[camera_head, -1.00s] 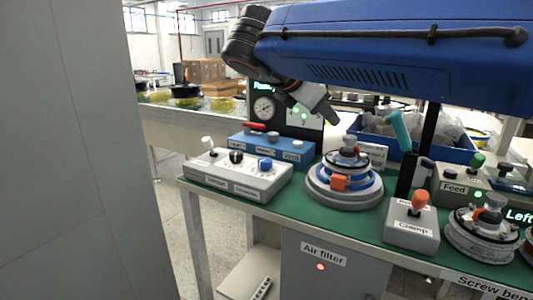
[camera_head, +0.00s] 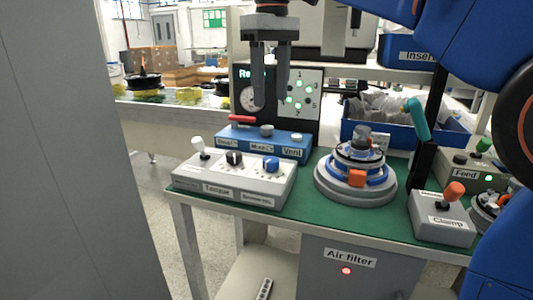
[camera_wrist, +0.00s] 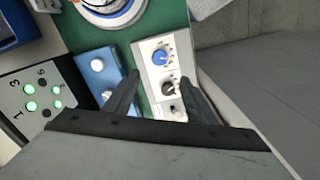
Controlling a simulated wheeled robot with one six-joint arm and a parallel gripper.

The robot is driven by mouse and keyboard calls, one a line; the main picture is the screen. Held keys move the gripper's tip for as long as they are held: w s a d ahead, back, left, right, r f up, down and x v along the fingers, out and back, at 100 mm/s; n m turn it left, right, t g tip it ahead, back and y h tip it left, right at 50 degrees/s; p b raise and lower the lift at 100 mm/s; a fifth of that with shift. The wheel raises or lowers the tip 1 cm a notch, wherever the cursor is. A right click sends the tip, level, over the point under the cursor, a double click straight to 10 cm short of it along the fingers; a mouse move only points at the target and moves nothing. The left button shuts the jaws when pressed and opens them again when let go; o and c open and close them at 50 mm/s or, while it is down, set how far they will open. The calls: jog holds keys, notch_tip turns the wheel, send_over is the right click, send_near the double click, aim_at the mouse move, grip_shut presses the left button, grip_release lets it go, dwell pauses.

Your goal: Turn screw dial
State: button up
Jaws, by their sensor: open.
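A white control box (camera_head: 230,185) stands at the left front of the green bench top. It carries a blue dial (camera_head: 270,164), a black dial (camera_head: 234,158) and a white-tipped switch (camera_head: 198,143). My gripper (camera_head: 271,100) hangs fingers down above the boxes, open and empty. In the wrist view my gripper (camera_wrist: 159,79) has its fingers apart, with the black dial (camera_wrist: 168,88) between them in the picture and the blue dial (camera_wrist: 159,57) just beyond the tips.
A blue box (camera_head: 262,143) with a Vent knob and a red lever stands behind the white box. A dark panel with green lights (camera_head: 300,95) rises behind it. A round fixture (camera_head: 355,178) stands to the right, then a Clamp box (camera_head: 443,222) with an orange-topped lever.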

aim_at(271, 159)
notch_tip(271, 159, down, 16)
jog(key=shift+r, duration=0.1)
dwell(0.5)
jog(key=c, duration=1)
